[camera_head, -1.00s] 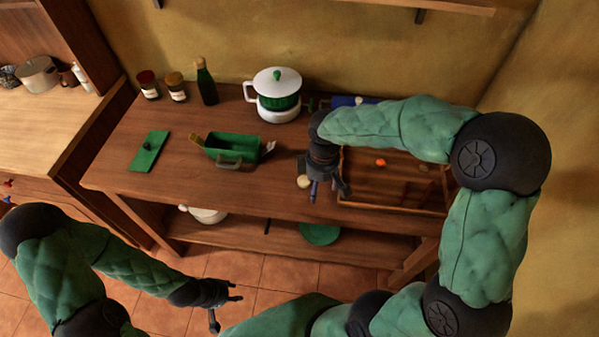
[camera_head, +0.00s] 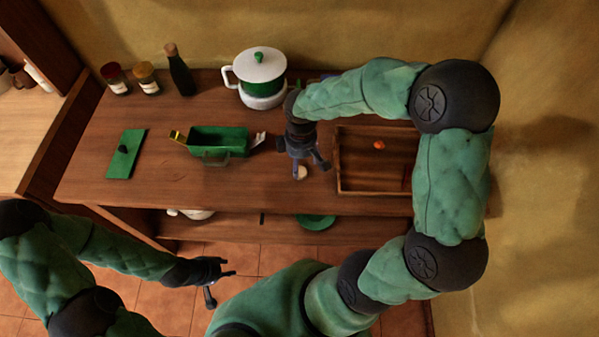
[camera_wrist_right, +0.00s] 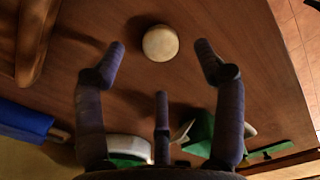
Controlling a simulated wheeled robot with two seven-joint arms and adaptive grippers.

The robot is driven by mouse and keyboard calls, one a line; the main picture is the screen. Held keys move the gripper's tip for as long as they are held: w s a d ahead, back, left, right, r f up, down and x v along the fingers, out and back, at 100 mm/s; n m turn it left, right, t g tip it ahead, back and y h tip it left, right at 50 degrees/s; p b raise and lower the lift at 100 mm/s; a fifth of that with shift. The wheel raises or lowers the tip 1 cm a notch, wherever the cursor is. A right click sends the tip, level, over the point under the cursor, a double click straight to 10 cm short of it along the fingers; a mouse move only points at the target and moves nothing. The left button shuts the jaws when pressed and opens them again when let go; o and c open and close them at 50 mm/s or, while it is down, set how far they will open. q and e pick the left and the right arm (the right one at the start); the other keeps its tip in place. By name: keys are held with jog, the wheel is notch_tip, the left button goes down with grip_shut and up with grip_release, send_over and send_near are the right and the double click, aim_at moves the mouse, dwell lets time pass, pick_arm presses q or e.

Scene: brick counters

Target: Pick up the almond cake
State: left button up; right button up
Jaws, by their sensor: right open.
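The almond cake, a small round pale piece (camera_wrist_right: 160,43), lies on the wooden counter. In the head view it (camera_head: 301,173) sits close to the counter's front edge, just below my right gripper's fingers. My right gripper (camera_head: 308,168) is open and empty, pointing down over the counter. In the right wrist view the cake lies between and just beyond the spread fingertips of my right gripper (camera_wrist_right: 162,62), with no contact that I can make out. My left gripper (camera_head: 220,283) is in front of the counter, over the floor; its fingers look apart.
A wooden tray (camera_head: 338,160) with an orange item (camera_head: 379,145) stands to the right. A green plate (camera_head: 315,221) lies on the lower shelf.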

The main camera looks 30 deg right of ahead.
aim_at(300, 171)
notch_tip(300, 171, down, 5)
jog(key=shift+w+f+b, duration=0.1)
jog(key=shift+b, duration=0.9)
jog(key=c, duration=1)
